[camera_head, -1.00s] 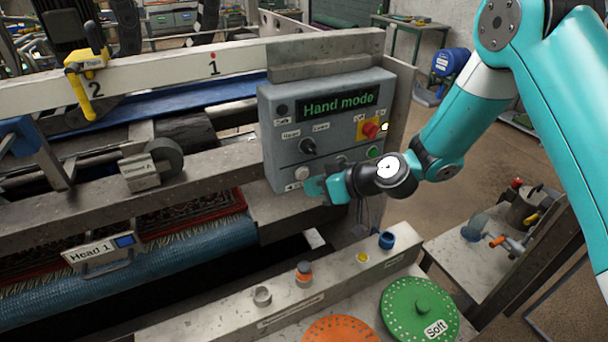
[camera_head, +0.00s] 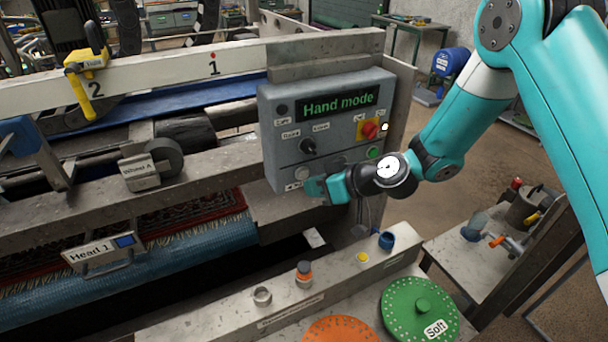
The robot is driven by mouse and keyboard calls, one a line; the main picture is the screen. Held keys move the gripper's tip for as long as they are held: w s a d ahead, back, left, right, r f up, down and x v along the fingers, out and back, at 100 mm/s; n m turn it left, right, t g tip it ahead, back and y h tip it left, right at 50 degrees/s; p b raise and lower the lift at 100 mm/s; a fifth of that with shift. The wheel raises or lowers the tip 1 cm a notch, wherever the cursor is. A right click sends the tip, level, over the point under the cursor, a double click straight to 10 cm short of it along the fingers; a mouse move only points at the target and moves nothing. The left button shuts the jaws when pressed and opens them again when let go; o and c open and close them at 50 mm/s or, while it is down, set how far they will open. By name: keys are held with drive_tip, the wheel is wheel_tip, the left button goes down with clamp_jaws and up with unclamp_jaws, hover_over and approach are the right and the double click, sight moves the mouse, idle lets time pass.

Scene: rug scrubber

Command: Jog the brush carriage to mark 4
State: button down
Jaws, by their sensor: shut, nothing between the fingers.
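The grey control panel (camera_head: 340,155) stands at the right end of the machine. Its display (camera_head: 338,104) reads "Hand mode" in green. It carries a black selector knob (camera_head: 308,146), a red knob on a yellow plate (camera_head: 370,130), a green button (camera_head: 373,152) and a pale button (camera_head: 301,172) at lower left. My gripper (camera_head: 310,188) is shut and empty at the panel's lower edge, just below and right of the pale button; whether it touches the panel is unclear. The white rail (camera_head: 150,74) shows marks 1 and 2. Mark 4 is out of view, and I cannot clearly identify the brush carriage.
A yellow clamp (camera_head: 86,68) sits on the rail by mark 2. The front ledge (camera_head: 225,312) carries small cups, and a green "Soft" disc (camera_head: 420,308) and an orange disc (camera_head: 340,330) lie below. A side bench (camera_head: 470,255) stands at right.

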drive_tip(key=shift+w, duration=0.1)
idle(0.4)
drive_tip(key=shift+w+a+b, duration=0.2)
drive_tip(key=shift+w+b, duration=0.1)
drive_tip(key=shift+w+a, duration=0.15)
drive_tip(key=shift+w, duration=0.2)
idle(1.7)
idle(1.3)
drive_tip(key=shift+s+d+b, duration=0.35)
drive_tip(key=shift+s+b, duration=0.35)
drive_tip(key=shift+s, duration=0.05)
drive_tip(key=shift+s+d+b, duration=0.3)
drive_tip(key=shift+s+b, duration=0.15)
drive_tip(key=shift+s, duration=0.35)
drive_tip(key=shift+s+d+b, duration=0.35)
drive_tip(key=shift+s+b, duration=0.15)
drive_tip(key=shift+s, duration=0.25)
drive_tip(key=shift+s+d+b, duration=0.3)
drive_tip(key=shift+s+b, duration=0.15)
drive_tip(key=shift+s, duration=0.35)
